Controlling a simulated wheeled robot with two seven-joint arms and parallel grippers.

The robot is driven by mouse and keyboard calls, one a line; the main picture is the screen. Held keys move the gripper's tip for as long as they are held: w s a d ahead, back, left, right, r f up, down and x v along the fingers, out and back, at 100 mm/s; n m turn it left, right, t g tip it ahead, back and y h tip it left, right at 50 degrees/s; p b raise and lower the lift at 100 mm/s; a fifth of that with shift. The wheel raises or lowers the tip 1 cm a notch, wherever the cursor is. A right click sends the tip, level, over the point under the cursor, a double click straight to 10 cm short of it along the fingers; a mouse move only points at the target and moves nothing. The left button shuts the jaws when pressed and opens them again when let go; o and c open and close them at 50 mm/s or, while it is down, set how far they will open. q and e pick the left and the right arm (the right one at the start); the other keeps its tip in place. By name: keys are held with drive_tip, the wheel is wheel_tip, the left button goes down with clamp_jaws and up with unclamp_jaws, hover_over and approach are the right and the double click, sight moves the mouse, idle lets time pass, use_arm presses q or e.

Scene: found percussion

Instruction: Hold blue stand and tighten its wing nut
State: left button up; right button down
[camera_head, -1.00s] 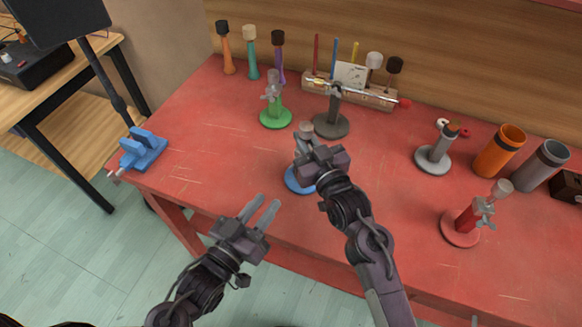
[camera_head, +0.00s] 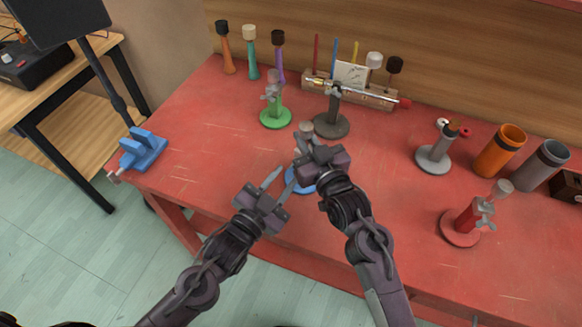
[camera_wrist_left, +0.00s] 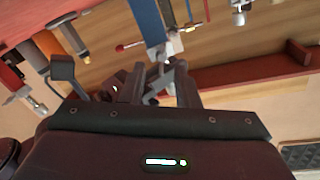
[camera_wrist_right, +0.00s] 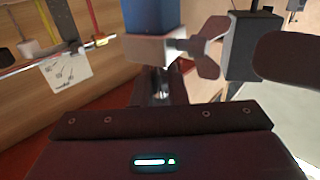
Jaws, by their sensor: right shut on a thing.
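The blue stand (camera_head: 299,187) is upright near the table's front edge, its base partly hidden by my grippers. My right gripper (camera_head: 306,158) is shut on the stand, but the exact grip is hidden. In the right wrist view the blue post (camera_wrist_right: 152,16) ends in a grey collar, with a grey wing nut (camera_wrist_right: 208,47) out to its right. My left gripper (camera_head: 281,178) is open, its fingertips close to the stand's front left. The left wrist view shows the blue post (camera_wrist_left: 147,20) beyond its fingers; contact with the wing nut cannot be told.
A green stand (camera_head: 276,118) and a dark stand (camera_head: 331,126) stand behind. A grey stand (camera_head: 433,160), red stand (camera_head: 461,229) and orange cup (camera_head: 499,150) are to the right. A blue clamp (camera_head: 143,150) is at the left edge. The table's left front is clear.

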use_arm(q)
drive_tip(key=x, duration=0.4)
drive_tip(key=shift+s, duration=0.1)
clamp_jaws()
